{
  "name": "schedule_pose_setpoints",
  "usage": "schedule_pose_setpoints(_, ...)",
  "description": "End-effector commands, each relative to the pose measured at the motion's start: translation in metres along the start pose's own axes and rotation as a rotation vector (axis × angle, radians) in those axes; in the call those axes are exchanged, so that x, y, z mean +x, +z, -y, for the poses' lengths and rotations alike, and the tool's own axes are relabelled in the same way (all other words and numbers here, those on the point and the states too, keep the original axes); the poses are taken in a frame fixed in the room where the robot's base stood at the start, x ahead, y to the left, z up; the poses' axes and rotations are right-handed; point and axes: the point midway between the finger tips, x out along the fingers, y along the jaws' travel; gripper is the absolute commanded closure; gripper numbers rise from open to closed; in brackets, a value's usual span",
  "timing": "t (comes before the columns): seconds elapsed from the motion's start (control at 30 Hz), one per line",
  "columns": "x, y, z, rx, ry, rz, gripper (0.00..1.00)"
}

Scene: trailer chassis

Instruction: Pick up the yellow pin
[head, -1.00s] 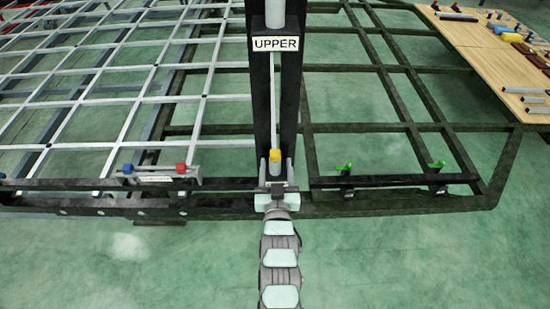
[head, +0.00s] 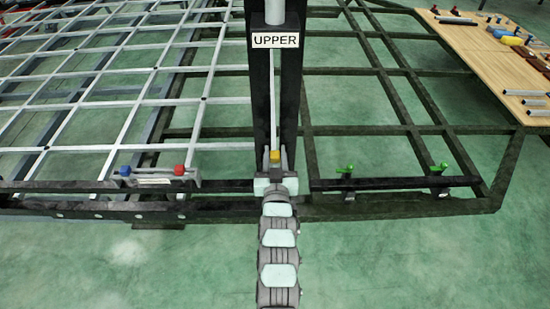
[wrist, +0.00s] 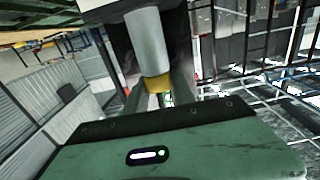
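The yellow pin (head: 275,155) shows as a small yellow band at the lower end of a grey cylinder on the dark upright post marked UPPER. In the wrist view the yellow part (wrist: 157,83) sits directly under the grey cylinder (wrist: 147,42). My gripper (head: 276,162) is at the foot of the post, with its grey fingers apart, one on each side of the yellow part. The fingers look open; whether either touches the pin is too small to tell. The green gripper body (wrist: 175,145) fills the lower wrist view.
The dark post (head: 289,100) stands close in front of my gripper. The dark chassis rail (head: 400,205) runs across on both sides. Red (head: 179,170) and blue (head: 125,171) knobs are left, green handles (head: 348,169) right. A wooden table (head: 475,50) with parts is far right.

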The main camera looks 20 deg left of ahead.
Motion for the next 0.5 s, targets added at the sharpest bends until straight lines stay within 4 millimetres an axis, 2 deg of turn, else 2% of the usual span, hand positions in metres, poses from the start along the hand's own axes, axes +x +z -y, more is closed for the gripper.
schedule_pose_setpoints(0.07, 0.0000, 0.0001, 0.0000, 0.000, 0.000, 0.000, 0.77)
schedule_pose_setpoints(0.33, 0.0000, 0.0002, 0.0000, 0.000, 0.000, 0.000, 0.99)
schedule_pose_setpoints(0.5, 0.0000, 0.0003, 0.0000, 0.000, 0.000, 0.000, 1.00)
